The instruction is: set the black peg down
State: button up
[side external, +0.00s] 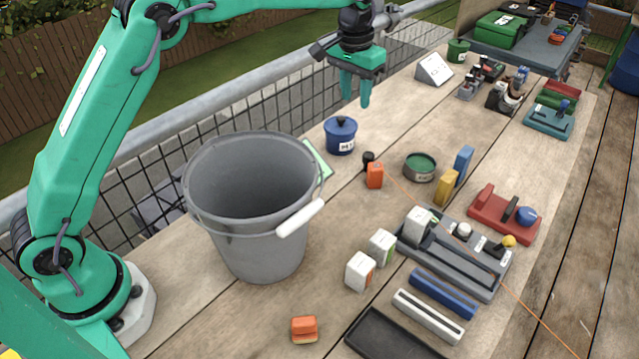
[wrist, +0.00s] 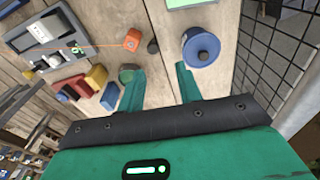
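A small dark upright piece (side external: 368,159), which looks like the black peg, stands on the bench just behind the orange block (side external: 375,176). In the wrist view it is a small dark round shape (wrist: 153,46) beside the orange block (wrist: 132,40). My gripper (side external: 356,101) is above the bench, beyond and higher than the blue lidded pot (side external: 341,136). In the wrist view its two green fingers (wrist: 159,84) are apart, with bare planks between them. I see nothing held. The dark piece is clear of both fingers.
A large grey bucket (side external: 252,205) stands near my arm, its rim high. A round green-topped tin (side external: 420,166), blue and yellow blocks and a grey tray (side external: 455,262) lie to the right. A mesh railing (side external: 262,115) runs along the bench's far left side. Bare planks lie behind the tin.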

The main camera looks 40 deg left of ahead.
jog(key=s+a+r+t, duration=0.1)
jog(key=s+a+r, duration=0.2)
jog(key=s+r, duration=0.35)
jog(key=s+a+r+t, duration=0.1)
jog(key=s+a+r, duration=0.25)
jog(key=s, duration=0.65)
jog(key=s+a+f+t, duration=0.1)
jog(key=s+f, duration=0.1)
jog(key=s, duration=0.7)
jog(key=s+a+f+t, duration=0.1)
jog(key=s+a+f, duration=0.1)
jog(key=s, duration=0.8)
jog(key=shift+s+a+f+n+t, duration=0.3)
jog(key=shift+f+n, duration=0.1)
jog(key=shift+f, duration=0.15)
jog(key=shift+w, duration=0.1)
jog(key=shift+c, duration=0.3)
